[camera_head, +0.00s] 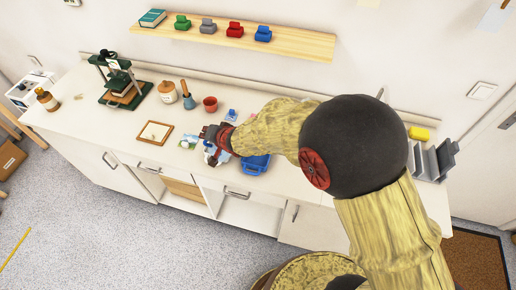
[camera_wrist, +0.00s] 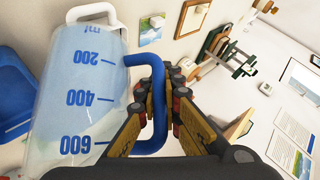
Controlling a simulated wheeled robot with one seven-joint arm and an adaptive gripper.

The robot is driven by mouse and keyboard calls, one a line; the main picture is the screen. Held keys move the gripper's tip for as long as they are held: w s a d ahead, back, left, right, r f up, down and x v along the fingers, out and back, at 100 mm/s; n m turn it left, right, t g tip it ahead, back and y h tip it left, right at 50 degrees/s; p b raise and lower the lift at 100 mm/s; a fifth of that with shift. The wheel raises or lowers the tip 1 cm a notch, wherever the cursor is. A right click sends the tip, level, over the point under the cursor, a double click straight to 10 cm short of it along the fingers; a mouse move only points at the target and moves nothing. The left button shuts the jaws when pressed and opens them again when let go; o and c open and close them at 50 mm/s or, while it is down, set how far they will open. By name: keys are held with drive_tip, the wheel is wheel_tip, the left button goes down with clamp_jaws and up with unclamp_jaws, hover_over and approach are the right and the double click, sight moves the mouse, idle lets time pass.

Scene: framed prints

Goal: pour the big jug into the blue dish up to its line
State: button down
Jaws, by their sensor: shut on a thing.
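The big jug (camera_wrist: 80,95) is clear with a blue handle (camera_wrist: 150,140) and blue marks 200, 400 and 600. Bluish liquid seems to show through its wall; its level is unclear. My gripper (camera_wrist: 165,78) is shut on the handle. In the head view my gripper (camera_head: 215,136) is above the counter, with the jug (camera_head: 212,156) partly hidden beside it; I cannot tell whether it touches the counter. The blue dish (camera_head: 256,164) is just right of the jug, partly behind my arm. It also shows at the left edge of the wrist view (camera_wrist: 14,95). Its line is not visible.
A framed print (camera_head: 155,132) lies left on the counter (camera_head: 100,130). A red pot (camera_head: 210,104), a lidded jar (camera_head: 167,91) and a green press (camera_head: 122,82) stand behind. A shelf (camera_head: 230,38) with small coloured objects is above. A grey rack (camera_head: 436,160) stands right.

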drive_tip(key=shift+r, duration=0.3)
drive_tip(key=shift+d+r+y+p, duration=0.2)
drive_tip(key=shift+y+p, duration=0.3)
drive_tip(key=shift+p, duration=0.45)
drive_tip(key=shift+w+d+r+m+y, duration=0.1)
drive_tip(key=shift+d+r+m+y, duration=0.1)
drive_tip(key=shift+d+m+y, duration=0.35)
idle(0.5)
drive_tip(key=shift+d+r+m+y, duration=0.3)
drive_tip(key=shift+m+y, duration=0.15)
drive_tip(key=shift+y, duration=0.3)
idle(1.0)
drive_tip(key=shift+w+d+r+m+y+b, duration=0.15)
drive_tip(key=shift+d+m+y+b, duration=0.35)
drive_tip(key=shift+b, duration=0.5)
idle(1.7)
drive_tip(key=shift+w+d+y, duration=0.15)
drive_tip(key=shift+d+y, duration=0.25)
drive_tip(key=shift+d, duration=0.3)
idle(0.5)
